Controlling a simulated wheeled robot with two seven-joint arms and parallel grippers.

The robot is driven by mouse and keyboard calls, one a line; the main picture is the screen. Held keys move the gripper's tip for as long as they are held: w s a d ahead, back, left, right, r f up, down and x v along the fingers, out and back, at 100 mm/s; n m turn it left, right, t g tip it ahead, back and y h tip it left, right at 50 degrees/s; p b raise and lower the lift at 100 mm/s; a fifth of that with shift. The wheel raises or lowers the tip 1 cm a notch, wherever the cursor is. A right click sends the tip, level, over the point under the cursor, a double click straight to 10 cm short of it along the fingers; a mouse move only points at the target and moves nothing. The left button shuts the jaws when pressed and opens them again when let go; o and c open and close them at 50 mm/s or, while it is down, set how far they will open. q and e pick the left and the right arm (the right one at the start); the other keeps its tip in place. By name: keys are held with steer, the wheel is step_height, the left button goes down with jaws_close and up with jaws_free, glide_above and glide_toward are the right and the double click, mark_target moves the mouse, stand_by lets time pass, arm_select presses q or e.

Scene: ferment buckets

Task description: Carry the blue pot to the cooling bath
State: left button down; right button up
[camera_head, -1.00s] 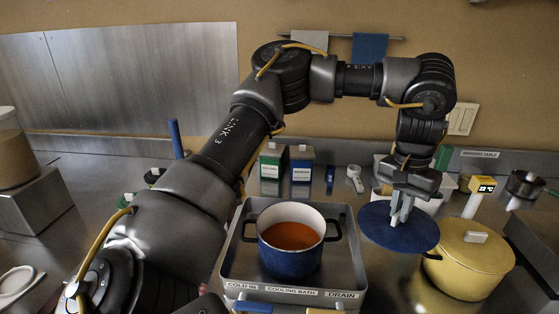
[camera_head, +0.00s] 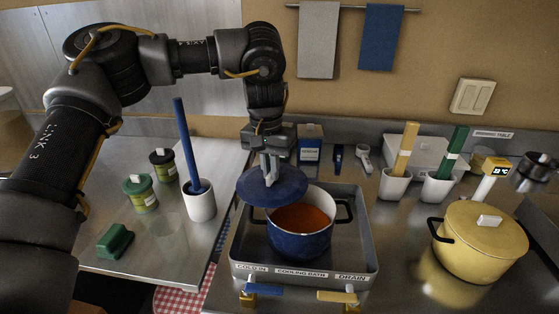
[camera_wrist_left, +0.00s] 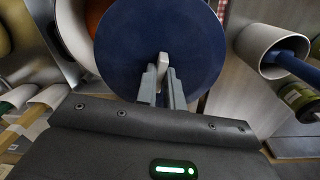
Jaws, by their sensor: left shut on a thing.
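The blue pot (camera_head: 300,240), with a white inside, black handles and orange-red contents, stands upright in the grey cooling bath (camera_head: 362,262), a shallow metal tray labelled at its front. My left gripper (camera_head: 268,172) is shut on the knob of a round blue lid (camera_head: 262,192). It holds the lid above the back left of the pot, partly hiding the rim. In the left wrist view the fingers (camera_wrist_left: 163,85) clasp the knob of the lid (camera_wrist_left: 190,35). My right gripper is not in view.
A yellow lidded pot (camera_head: 478,250) stands to the right. White holders with coloured-handled tools stand behind it. On the left are a white cup with a blue-handled tool (camera_head: 200,200), small jars (camera_head: 140,192) and a green block (camera_head: 115,241). Blue and yellow taps front the bath.

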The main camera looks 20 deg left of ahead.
mark_target(301, 193)
arm_select(q)
steer(key=d+r+m+p, duration=0.3)
steer(key=p, duration=0.7)
steer(key=shift+d+r+m+p, duration=0.3)
steer(key=shift+d+r, duration=0.1)
steer(key=d+m+p, duration=0.1)
steer(key=p, duration=0.1)
steer(key=s+d+m+p, duration=0.1)
steer(key=p, duration=0.2)
steer(key=d+r+m+p, duration=0.1)
steer(key=p, duration=0.1)
steer(key=shift+s+d+r+y, duration=0.1)
steer(key=shift+s+d+y, duration=0.05)
steer(key=shift+d+y, duration=0.2)
steer(key=shift+d+m+p, duration=0.2)
steer(key=shift+m+p, duration=0.2)
steer(key=shift+p, duration=0.15)
steer(key=shift+s+d+f, duration=0.1)
steer(key=shift+d+f, duration=0.05)
steer(key=shift+f, duration=0.05)
steer(key=shift+f+b, duration=0.35)
steer(key=shift+f, duration=0.15)
step_height(301, 193, down, 4)
steer(key=b, duration=0.3)
steer(key=shift+r, duration=0.15)
steer(key=shift+f+b, duration=0.35)
steer(key=shift+f, duration=0.55)
